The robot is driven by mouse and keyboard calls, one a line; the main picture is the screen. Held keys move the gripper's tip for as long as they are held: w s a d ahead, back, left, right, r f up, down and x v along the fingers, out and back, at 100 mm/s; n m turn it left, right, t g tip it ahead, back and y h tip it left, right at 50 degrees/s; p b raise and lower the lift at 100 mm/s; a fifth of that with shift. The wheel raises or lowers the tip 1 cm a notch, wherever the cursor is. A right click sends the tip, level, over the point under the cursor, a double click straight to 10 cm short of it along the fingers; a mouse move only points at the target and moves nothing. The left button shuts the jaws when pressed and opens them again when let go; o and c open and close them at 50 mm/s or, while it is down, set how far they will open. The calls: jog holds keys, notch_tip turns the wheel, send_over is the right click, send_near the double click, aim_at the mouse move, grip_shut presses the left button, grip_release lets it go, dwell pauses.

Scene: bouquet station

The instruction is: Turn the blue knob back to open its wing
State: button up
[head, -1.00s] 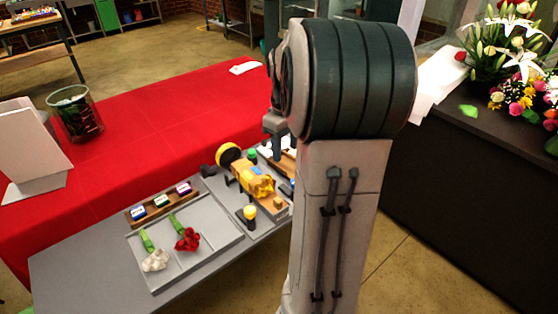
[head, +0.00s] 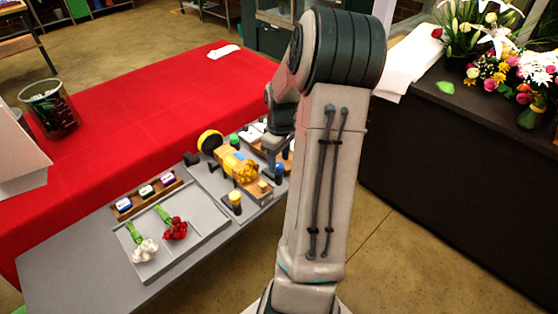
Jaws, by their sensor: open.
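The yellow-orange fixture (head: 236,166) lies on a grey board on the table, with a round yellow disc (head: 210,141) at its far-left end. A dark post with a blue top, which looks like the blue knob (head: 280,169), stands at the fixture's right side. My gripper (head: 271,158) points down just above and left of this knob, small and partly hidden by my own arm. I cannot tell whether it touches the knob. The wing of the blue knob is not clear in this view.
A yellow-topped post (head: 235,198) stands at the fixture's near side. A grey tray (head: 205,233) holds a white flower (head: 145,249) and a red flower (head: 176,229). A wooden rack (head: 147,196) holds labelled blocks. A glass bin (head: 51,108) stands on the red cloth (head: 130,135).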

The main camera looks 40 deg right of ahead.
jog(key=shift+f, duration=0.7)
jog(key=c, duration=1)
jog(key=shift+o, duration=0.2)
